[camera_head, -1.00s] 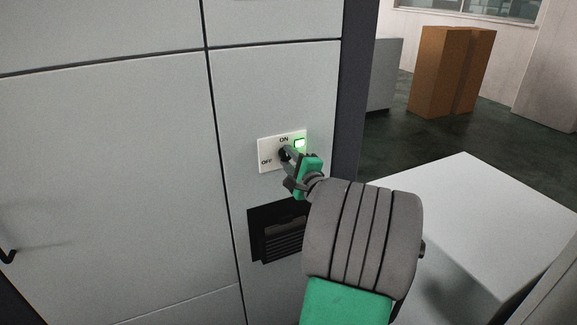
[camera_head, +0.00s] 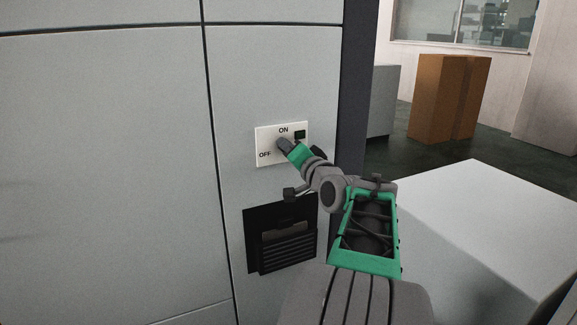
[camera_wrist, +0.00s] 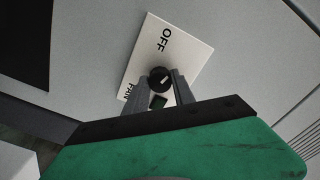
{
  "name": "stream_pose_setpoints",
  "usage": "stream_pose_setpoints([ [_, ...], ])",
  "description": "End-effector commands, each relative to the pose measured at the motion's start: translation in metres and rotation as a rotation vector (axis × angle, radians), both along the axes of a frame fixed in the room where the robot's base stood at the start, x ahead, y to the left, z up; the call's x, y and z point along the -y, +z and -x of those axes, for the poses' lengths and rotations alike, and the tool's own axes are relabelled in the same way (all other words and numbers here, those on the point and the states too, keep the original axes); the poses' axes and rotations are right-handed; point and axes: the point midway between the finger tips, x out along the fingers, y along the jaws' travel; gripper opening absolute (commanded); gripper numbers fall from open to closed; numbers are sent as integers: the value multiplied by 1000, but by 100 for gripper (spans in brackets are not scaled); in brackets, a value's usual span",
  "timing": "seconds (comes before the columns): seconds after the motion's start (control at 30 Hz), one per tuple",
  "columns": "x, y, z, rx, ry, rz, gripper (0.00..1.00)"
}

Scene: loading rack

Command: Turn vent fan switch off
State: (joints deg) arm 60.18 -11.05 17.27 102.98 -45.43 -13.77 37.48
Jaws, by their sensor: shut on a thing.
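The vent fan switch plate (camera_head: 265,144) is a white panel on the grey wall, marked ON at the top and OFF at the left. In the wrist view the plate (camera_wrist: 150,52) shows OFF and part of the word FAN, with a round black knob (camera_wrist: 159,79) bearing a pale mark. In the head view the fingers hide the knob.
A black vent with slats (camera_head: 287,250) is set in the wall below the plate. A white box-like block (camera_head: 465,215) stands at the right. Brown boxes (camera_head: 440,97) stand further back on the dark floor.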

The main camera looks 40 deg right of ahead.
Motion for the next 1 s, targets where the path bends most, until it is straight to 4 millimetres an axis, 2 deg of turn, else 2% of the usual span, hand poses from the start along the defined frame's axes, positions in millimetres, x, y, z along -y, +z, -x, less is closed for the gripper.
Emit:
stream_pose_setpoints([
  [0.03, -1, -7, 0, -10, 2, 36, 0],
  [0.4, 0, -4, 0, -73, 1, 246, 0],
  [1.0, 0, -1, 0, -92, 2, 302, 0],
])
